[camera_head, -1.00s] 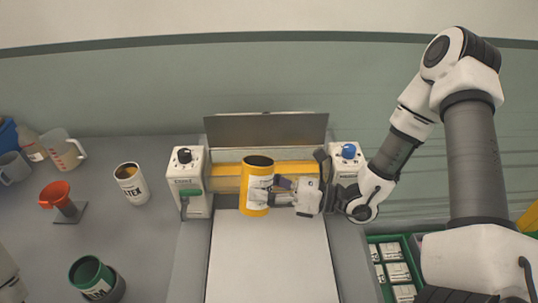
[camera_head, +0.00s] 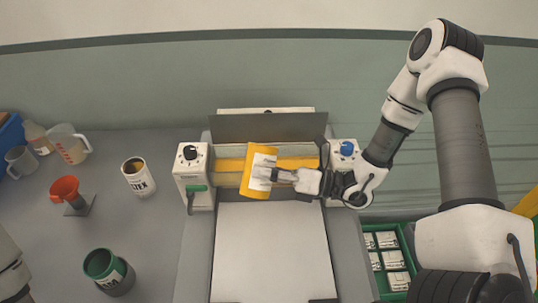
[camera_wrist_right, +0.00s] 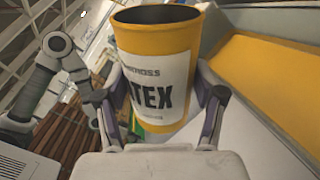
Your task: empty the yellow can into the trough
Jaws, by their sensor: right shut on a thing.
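The yellow can (camera_head: 257,180) with a white label is in my right gripper (camera_head: 274,175), in front of the trough (camera_head: 229,165). The can is tilted, its mouth turned away from the head camera and hidden there. In the right wrist view the can (camera_wrist_right: 158,60) sits between the two fingers, and part of its dark rim shows at the top. The trough is a long yellow-orange channel between two white end units, partly hidden behind the can. Whether anything flows from the can cannot be seen. My left gripper is out of view.
White end units with knobs flank the trough (camera_head: 193,175), and a grey panel (camera_head: 262,127) stands behind it. A pale flat bed (camera_head: 268,250) lies in front. A green crate (camera_head: 408,240) is right.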

